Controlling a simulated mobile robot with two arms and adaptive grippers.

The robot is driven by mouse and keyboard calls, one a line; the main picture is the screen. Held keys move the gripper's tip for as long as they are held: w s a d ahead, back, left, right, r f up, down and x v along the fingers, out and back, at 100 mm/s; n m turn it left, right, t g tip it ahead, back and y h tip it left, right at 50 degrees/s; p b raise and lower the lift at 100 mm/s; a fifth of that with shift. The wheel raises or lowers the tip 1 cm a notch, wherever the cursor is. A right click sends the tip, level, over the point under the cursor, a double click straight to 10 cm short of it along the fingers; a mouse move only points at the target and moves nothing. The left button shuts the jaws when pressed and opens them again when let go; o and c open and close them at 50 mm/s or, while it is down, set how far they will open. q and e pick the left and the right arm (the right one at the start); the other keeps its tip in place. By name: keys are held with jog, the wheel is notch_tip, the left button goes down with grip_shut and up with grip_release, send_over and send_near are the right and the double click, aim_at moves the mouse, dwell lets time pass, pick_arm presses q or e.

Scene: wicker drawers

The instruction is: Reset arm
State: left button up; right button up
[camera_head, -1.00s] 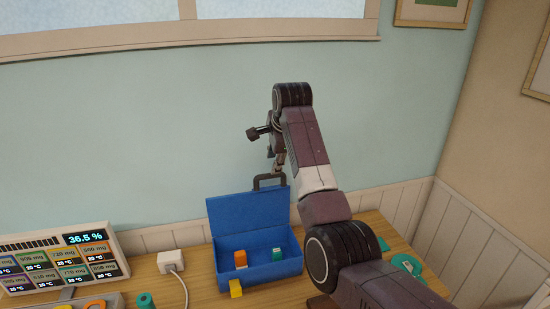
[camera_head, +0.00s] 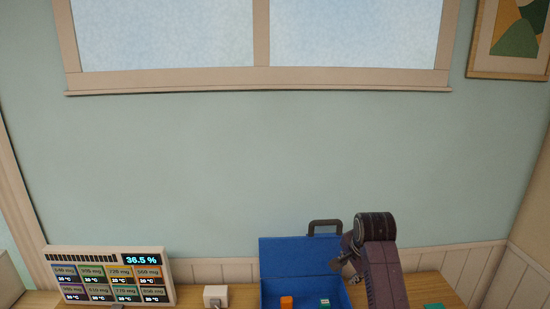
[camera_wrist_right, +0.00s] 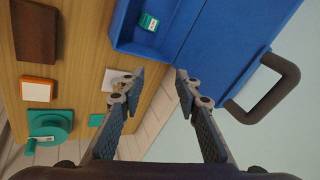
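My right gripper (camera_head: 340,264) is at the open blue case's right side in the head view, small and partly hidden against my dark arm. In the right wrist view my right gripper (camera_wrist_right: 160,88) has its two fingers spread apart with nothing between them. The blue case (camera_head: 288,262) stands with its lid up and its dark handle (camera_head: 325,226) on top. The case (camera_wrist_right: 215,45) and the handle (camera_wrist_right: 268,88) also show in the right wrist view, near the fingers. My left gripper is not in view.
The case holds an orange block (camera_head: 287,302) and a green-and-white item (camera_head: 324,303). A display panel (camera_head: 110,276) and a white plug box (camera_head: 215,296) stand left on the table. In the right wrist view lie a brown block (camera_wrist_right: 35,30) and a green dispenser (camera_wrist_right: 50,128).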

jog(key=s+f+n, duration=0.2)
jog(key=s+f, duration=0.3)
jog(key=s, duration=0.2)
jog(key=s+d+f+n, duration=0.1)
jog(key=s+f+n, duration=0.2)
jog(key=s+f, duration=0.2)
jog(key=s+f+n+g, duration=0.1)
jog(key=s+f, duration=0.4)
jog(key=s, duration=0.5)
jog(key=shift+d+n, duration=0.35)
jog(key=shift+n, duration=0.55)
jog(key=s+a+n+g, duration=0.1)
jog(key=s+a+n, duration=0.2)
jog(key=s+n, duration=1.15)
jog(key=s+f+m+g+b, duration=0.1)
jog(key=s+f+m+b, duration=0.25)
jog(key=f, duration=1.35)
jog(key=s+f+m+b, duration=0.25)
jog(key=s+f, duration=0.25)
jog(key=f, duration=1.1)
jog(key=s+d+f+g+b, duration=0.1)
jog(key=s+d+f+b, duration=0.2)
jog(key=s+f, duration=1.3)
notch_tip(320, 180, down, 4)
jog(key=shift+s+r+g+b, duration=0.1)
jog(key=shift+s+g+b, duration=0.2)
jog(key=shift+b, duration=0.4)
